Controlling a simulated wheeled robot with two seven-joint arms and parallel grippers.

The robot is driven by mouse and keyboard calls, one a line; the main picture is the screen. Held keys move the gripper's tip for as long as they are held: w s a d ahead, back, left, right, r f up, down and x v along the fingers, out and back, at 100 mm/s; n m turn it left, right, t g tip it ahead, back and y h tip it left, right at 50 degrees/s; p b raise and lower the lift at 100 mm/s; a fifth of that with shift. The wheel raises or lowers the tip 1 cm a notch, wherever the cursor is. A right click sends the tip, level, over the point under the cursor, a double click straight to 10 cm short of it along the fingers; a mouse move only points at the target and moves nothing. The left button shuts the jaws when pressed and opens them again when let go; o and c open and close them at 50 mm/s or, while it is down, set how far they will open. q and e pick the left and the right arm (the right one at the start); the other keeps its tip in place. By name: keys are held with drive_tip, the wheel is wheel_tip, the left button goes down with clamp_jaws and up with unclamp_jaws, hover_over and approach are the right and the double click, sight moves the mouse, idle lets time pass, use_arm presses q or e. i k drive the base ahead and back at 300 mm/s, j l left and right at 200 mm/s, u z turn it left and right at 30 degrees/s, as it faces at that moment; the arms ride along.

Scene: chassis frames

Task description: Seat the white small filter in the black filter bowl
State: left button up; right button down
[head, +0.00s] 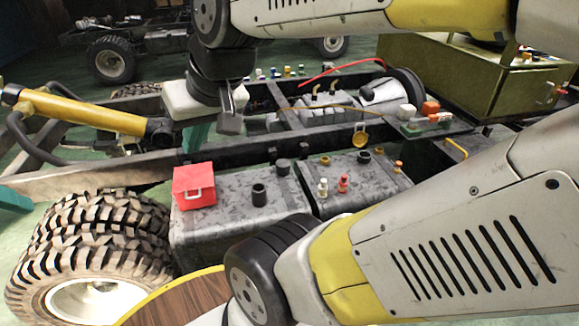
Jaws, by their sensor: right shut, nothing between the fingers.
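My right gripper (230,124) hangs down from the upper arm, over the frame rail at left of centre. It is shut and empty. A small white piece (322,188) stands upright on the right-hand grey tank, well to the right of and nearer than the gripper; it may be the white small filter. A black open-topped cup (259,195) stands on the left-hand tank; it may be the filter bowl, but I cannot tell for sure. Nothing is seen inside it. My left gripper is not in view.
A red box (194,185) with a handle sits on the left tank (230,225). A red fitting (343,184) is beside the white piece. Large tyres (95,245) stand at left. My arm covers the lower right.

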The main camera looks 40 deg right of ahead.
sight(258, 189)
drive_tip(key=k+z, duration=0.1)
drive_tip(key=z, duration=1.6)
drive_tip(key=i+j+z, duration=0.2)
drive_tip(key=i+z, duration=0.15)
drive_tip(key=i+j+z, duration=0.35)
